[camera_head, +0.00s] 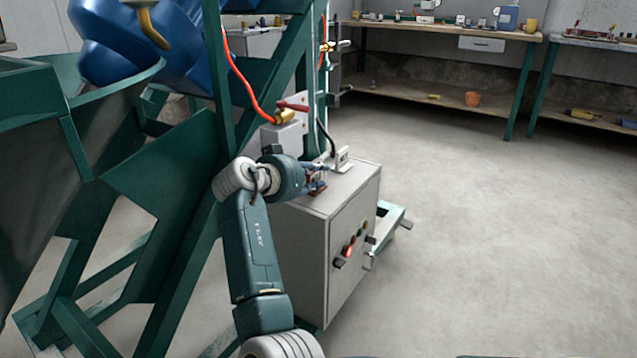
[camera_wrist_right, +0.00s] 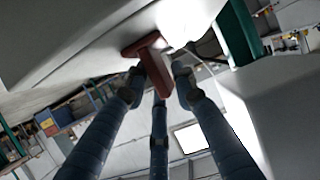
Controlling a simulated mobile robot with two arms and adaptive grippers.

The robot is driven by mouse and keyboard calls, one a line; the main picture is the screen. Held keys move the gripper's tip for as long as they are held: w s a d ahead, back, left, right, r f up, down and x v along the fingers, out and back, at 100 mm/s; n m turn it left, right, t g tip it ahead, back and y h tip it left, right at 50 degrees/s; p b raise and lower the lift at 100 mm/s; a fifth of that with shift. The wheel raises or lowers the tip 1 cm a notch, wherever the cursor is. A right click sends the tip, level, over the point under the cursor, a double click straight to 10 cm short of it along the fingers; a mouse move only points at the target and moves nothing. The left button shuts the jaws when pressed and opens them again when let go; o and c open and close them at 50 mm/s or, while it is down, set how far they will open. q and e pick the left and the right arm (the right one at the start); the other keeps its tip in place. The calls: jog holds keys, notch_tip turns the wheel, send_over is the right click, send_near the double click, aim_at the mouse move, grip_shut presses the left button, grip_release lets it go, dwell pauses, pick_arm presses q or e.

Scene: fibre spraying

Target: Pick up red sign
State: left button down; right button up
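A dark red, T-shaped piece, which looks like the red sign (camera_wrist_right: 153,66), is between the fingertips of my right gripper (camera_wrist_right: 158,78) in the right wrist view. The fingers close in around its stem from both sides, with one finger below. I cannot tell whether they press on it. In the head view my right gripper (camera_head: 315,174) is just above the top of the grey control box. A small dark red patch of the sign (camera_head: 317,187) shows beside the fingers, mostly hidden. My left gripper is not in view.
The grey control box (camera_head: 345,225) has buttons and a lit red lamp (camera_head: 347,251) on its front. A metal bracket (camera_head: 340,160) stands on its top. A green frame (camera_head: 165,185) rises at the left. Open floor (camera_head: 480,240) lies to the right, before a workbench (camera_head: 440,28).

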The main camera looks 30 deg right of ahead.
grip_shut()
jog(key=shift+r, duration=0.1)
